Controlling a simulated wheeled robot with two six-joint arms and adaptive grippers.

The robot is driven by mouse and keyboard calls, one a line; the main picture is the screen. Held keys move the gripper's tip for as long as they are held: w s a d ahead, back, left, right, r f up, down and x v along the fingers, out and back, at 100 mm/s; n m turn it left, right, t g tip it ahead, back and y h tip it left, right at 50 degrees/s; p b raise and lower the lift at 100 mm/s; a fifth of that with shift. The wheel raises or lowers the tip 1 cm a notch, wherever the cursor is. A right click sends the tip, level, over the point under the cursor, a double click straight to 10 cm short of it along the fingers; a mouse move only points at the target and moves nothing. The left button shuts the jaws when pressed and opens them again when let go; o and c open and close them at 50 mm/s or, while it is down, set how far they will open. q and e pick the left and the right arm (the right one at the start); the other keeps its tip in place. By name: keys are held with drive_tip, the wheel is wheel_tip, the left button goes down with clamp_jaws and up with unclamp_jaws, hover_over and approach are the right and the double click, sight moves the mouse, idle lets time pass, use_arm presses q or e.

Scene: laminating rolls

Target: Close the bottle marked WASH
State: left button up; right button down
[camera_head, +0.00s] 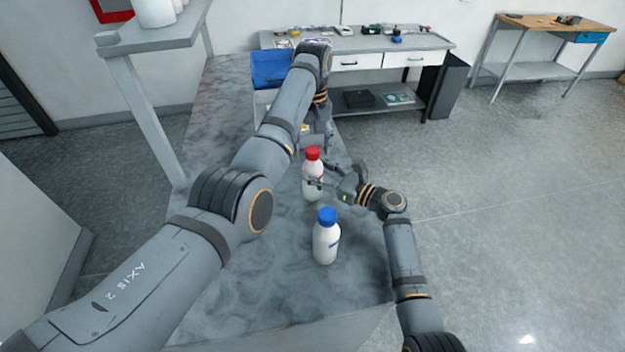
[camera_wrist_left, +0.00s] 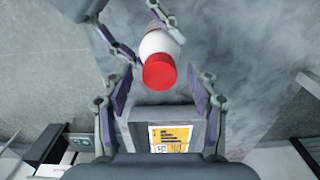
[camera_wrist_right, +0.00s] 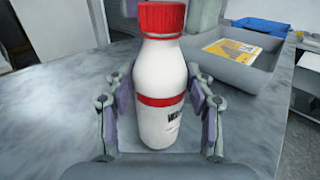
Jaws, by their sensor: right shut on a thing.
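A white bottle (camera_head: 313,186) with a red cap (camera_head: 313,153) and a red band stands upright on the grey table. In the right wrist view the bottle (camera_wrist_right: 160,90) has dark lettering partly turned away, too unclear to read fully. The cap (camera_wrist_right: 161,18) sits on its neck; I cannot tell how tight. My right gripper (camera_wrist_right: 160,105) is shut on the bottle's body. My left gripper (camera_wrist_left: 160,82) is open and empty. The cap (camera_wrist_left: 159,72) appears between and beyond its fingers in the left wrist view. A second white bottle (camera_head: 326,245) with a blue cap (camera_head: 327,215) stands nearer.
A grey bin (camera_wrist_right: 232,64) holding a yellow-labelled item (camera_wrist_right: 231,49) and a blue bin (camera_head: 270,68) stand at the far end of the table. A shelf (camera_head: 150,42) is at the left. The table's front left is bare.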

use_arm(q)
drive_tip(key=shift+r, duration=0.1)
wheel_tip(320, 180, up, 7)
drive_tip(key=shift+r, duration=0.15)
use_arm(e)
drive_tip(key=shift+c, duration=2.1)
unclamp_jaws()
drive_tip(key=v, duration=1.2)
